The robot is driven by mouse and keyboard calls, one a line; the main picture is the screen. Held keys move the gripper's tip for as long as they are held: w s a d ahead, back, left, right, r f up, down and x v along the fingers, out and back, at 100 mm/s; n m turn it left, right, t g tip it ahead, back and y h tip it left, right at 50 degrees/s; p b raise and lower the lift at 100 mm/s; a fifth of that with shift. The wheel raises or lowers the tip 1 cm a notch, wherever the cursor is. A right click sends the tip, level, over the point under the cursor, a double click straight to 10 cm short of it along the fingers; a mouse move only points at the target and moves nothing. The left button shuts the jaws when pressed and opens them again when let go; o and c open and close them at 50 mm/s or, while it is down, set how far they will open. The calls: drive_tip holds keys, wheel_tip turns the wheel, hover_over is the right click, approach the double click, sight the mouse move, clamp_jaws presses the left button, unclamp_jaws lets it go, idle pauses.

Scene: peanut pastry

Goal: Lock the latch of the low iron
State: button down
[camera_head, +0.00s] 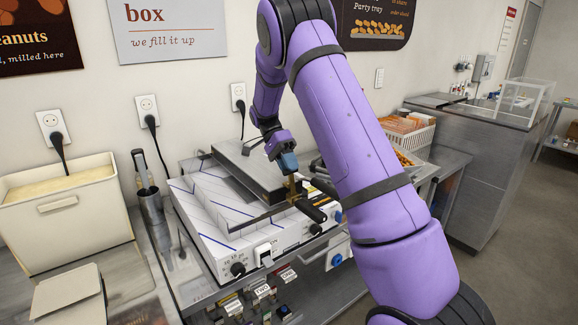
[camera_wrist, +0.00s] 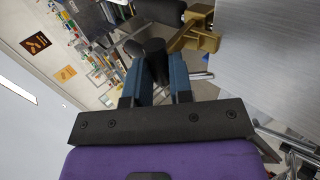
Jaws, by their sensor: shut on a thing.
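The iron is a low appliance on the counter, with a white, blue-striped body (camera_head: 205,222) and a flat grey upper plate (camera_head: 248,168). A brass latch part (camera_head: 294,188) stands at its front edge, with a black handle (camera_head: 310,211) beside it. My gripper (camera_head: 289,163) reaches down over this front edge from above. In the wrist view my gripper's blue fingers (camera_wrist: 160,82) are shut on a dark, rounded grip (camera_wrist: 155,58). The brass latch (camera_wrist: 198,38) shows just right of the fingertips. Whether it is engaged cannot be seen.
A beige tub (camera_head: 62,204) and a holder with a utensil (camera_head: 152,208) stand at the left. A white basket (camera_head: 412,138) stands behind my arm at the right. Several small items lie on a shelf below the iron. My arm hides part of the counter.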

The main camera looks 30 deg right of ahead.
drive_tip(key=c, duration=1)
unclamp_jaws()
drive_tip(key=shift+w, duration=0.1)
drive_tip(key=shift+v, duration=5.35)
drive_tip(key=shift+r, duration=0.1)
